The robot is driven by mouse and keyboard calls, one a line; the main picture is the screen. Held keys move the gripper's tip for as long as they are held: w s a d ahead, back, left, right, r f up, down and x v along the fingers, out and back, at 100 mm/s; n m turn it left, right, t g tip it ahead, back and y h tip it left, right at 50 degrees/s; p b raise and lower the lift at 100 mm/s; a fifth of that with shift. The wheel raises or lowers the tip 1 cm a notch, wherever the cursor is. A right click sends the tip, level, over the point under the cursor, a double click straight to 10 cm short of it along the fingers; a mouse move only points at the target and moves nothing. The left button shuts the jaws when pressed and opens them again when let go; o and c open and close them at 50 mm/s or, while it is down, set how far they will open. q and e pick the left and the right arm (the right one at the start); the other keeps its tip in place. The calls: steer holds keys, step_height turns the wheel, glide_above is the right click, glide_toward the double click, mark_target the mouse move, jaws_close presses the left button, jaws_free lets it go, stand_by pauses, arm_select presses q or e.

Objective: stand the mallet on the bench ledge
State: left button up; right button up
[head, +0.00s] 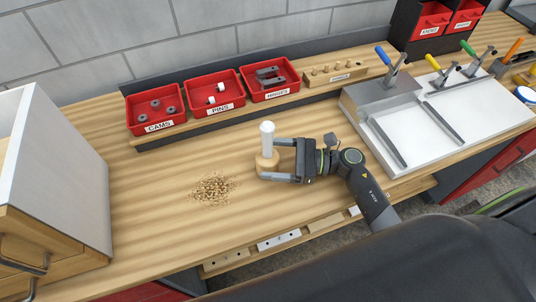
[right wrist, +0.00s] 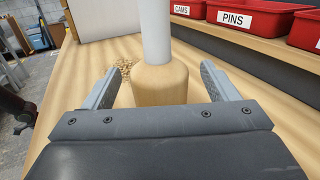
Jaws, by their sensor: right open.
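The mallet stands upright on the bench top, with its pale wooden body (head: 264,164) at the bottom and a white cylinder (head: 267,134) pointing up. In the right wrist view its wooden body (right wrist: 160,84) lies between the fingers, with the white cylinder (right wrist: 155,35) above. My right gripper (head: 270,160) is open, its fingers on either side of the mallet's wooden body. In the right wrist view gaps show between the body and both fingers. The raised bench ledge (head: 368,62) runs along the back. My left gripper is not in view.
Red bins of cams (head: 155,128), pins (head: 220,108) and hinges (head: 272,94) and a wooden block with pegs (head: 335,75) stand on the ledge. Wood shavings (head: 213,188) lie left of the mallet. A white board with clamps (head: 430,125) is at right, a cabinet (head: 65,170) at left.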

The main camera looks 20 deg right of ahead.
mark_target(260, 154)
steer(key=x, duration=0.3)
steer(key=shift+w+a+p, duration=0.1)
steer(key=shift+a+p, duration=0.2)
steer(key=shift+p, duration=0.1)
steer(key=shift+d, duration=0.1)
steer(key=c, duration=1.2)
steer(key=shift+r, duration=0.1)
steer(key=shift+c, duration=0.8)
